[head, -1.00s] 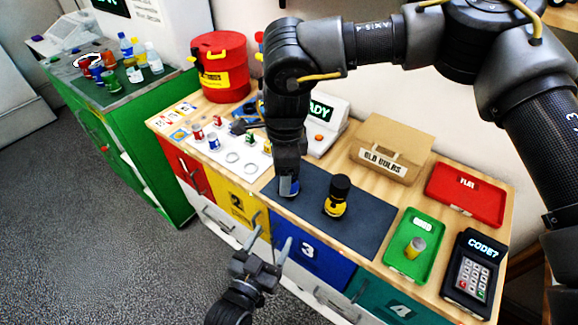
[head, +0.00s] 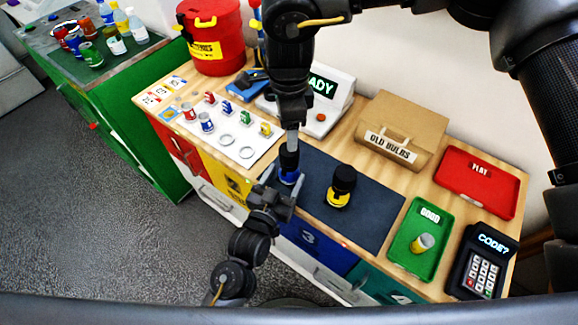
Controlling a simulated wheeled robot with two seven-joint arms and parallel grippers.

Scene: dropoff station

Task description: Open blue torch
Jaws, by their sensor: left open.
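The blue torch (head: 290,178) has a black head and a blue lower body. It is upright at the left end of the dark mat (head: 370,221); I cannot tell whether it touches the mat. My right gripper (head: 291,146) comes down from above and is shut on the torch's black head. My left gripper (head: 279,184) is open, with its fingers close beside the blue body, partly overlapping it in view. A yellow torch (head: 338,198) with a black head stands on the mat to the right.
A green GOOD tray (head: 408,247) holds a small cylinder (head: 423,243). A white panel (head: 238,135) with small cans and a READY display (head: 325,88) are left and behind.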

